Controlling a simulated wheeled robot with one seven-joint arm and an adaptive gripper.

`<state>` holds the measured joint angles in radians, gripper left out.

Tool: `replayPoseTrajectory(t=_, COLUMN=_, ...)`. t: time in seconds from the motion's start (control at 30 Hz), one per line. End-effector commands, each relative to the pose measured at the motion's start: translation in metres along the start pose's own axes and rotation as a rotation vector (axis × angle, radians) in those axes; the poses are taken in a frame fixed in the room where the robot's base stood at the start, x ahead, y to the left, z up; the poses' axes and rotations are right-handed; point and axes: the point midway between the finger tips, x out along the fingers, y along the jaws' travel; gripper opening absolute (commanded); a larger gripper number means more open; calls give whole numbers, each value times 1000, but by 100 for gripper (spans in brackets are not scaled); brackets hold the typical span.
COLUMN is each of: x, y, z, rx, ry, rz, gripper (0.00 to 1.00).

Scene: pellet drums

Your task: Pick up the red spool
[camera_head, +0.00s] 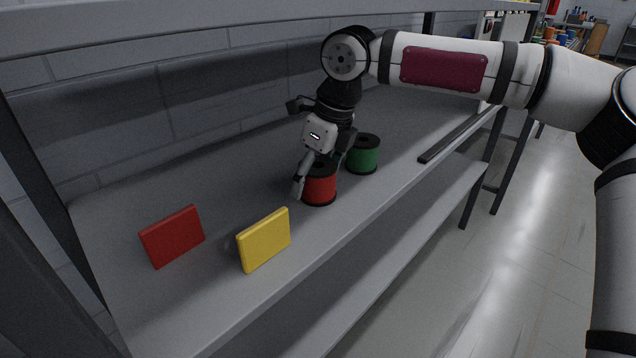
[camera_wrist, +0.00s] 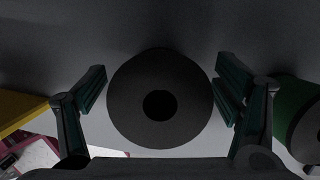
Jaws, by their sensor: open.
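The red spool (camera_head: 320,188) stands upright on the grey shelf, with black flanges at top and bottom. In the wrist view its dark round top (camera_wrist: 126,110) with a central hole fills the middle. My gripper (camera_head: 318,176) points down over the red spool. In the wrist view its fingers (camera_wrist: 160,95) are open, one on each side of the spool, with a small gap showing on both sides. The spool's far side is hidden in the head view.
A green spool (camera_head: 363,155) stands close behind and right of the red one; it also shows at the wrist view's right edge (camera_wrist: 288,108). A yellow block (camera_head: 264,240) and a red block (camera_head: 172,237) stand to the left. A dark bar (camera_head: 450,139) lies along the shelf's right edge.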

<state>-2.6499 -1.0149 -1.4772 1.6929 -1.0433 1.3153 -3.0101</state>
Motion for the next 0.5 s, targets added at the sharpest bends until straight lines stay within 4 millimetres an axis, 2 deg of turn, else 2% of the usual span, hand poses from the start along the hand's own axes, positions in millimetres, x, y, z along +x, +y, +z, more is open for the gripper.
replayPoseTrajectory(t=0.1, x=11, y=0, z=-2, rx=0, ry=2, rz=0, gripper=84)
replayPoseTrajectory(t=0.37, x=11, y=0, z=-2, rx=0, ry=2, rz=0, gripper=84)
replayPoseTrajectory(t=0.5, x=11, y=0, z=-2, rx=0, ry=2, rz=0, gripper=52)
